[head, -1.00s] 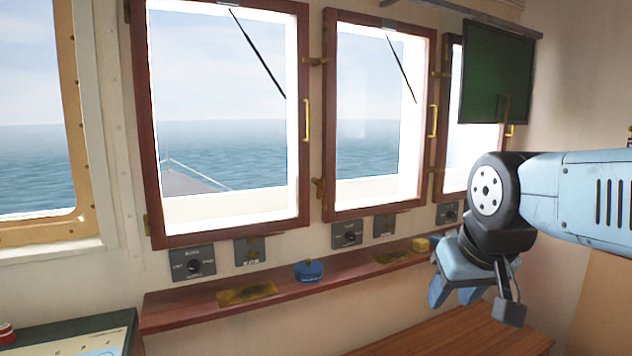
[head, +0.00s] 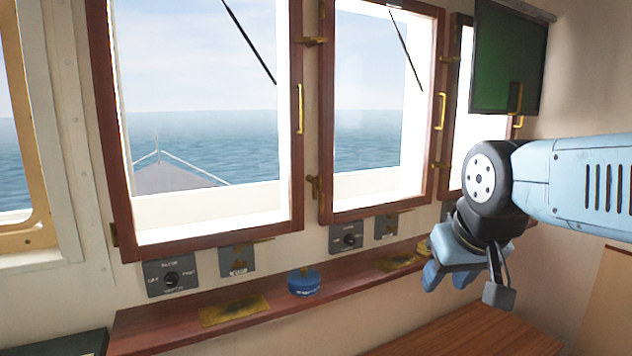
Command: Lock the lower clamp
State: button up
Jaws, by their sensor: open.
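Brass clamps sit on the wooden window frames. Between the left and middle windows are an upper clamp (head: 313,41) and a lower clamp (head: 314,187). Another upper clamp (head: 449,59) and lower clamp (head: 441,165) sit at the middle window's right edge. Which lower clamp is meant, and whether each is locked, I cannot tell. My gripper (head: 449,277) hangs at the right of the head view, pointing down, open and with nothing seen between its fingers. In the picture it is below and right of the clamps, apart from them.
A wooden shelf (head: 150,333) runs below the windows. It holds a blue round object (head: 304,282), yellow cloths (head: 235,310) and a yellow block partly hidden by my gripper. Control panels (head: 171,274) line the wall. A green-black screen (head: 508,57) hangs upper right, above my arm.

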jog(key=w+r+t, duration=0.1)
jog(key=w+t, duration=0.2)
jog(key=w, duration=0.6)
jog(key=n+t+y, duration=0.4)
jog(key=t+y, duration=0.3)
jog(key=t, duration=0.1)
send_near(320, 181)
jog(key=shift+n, duration=0.3)
jog(key=x, duration=1)
jog(key=shift+w+r, duration=0.1)
jog(key=shift+w, duration=0.2)
grip_shut()
jog(key=shift+a, duration=0.1)
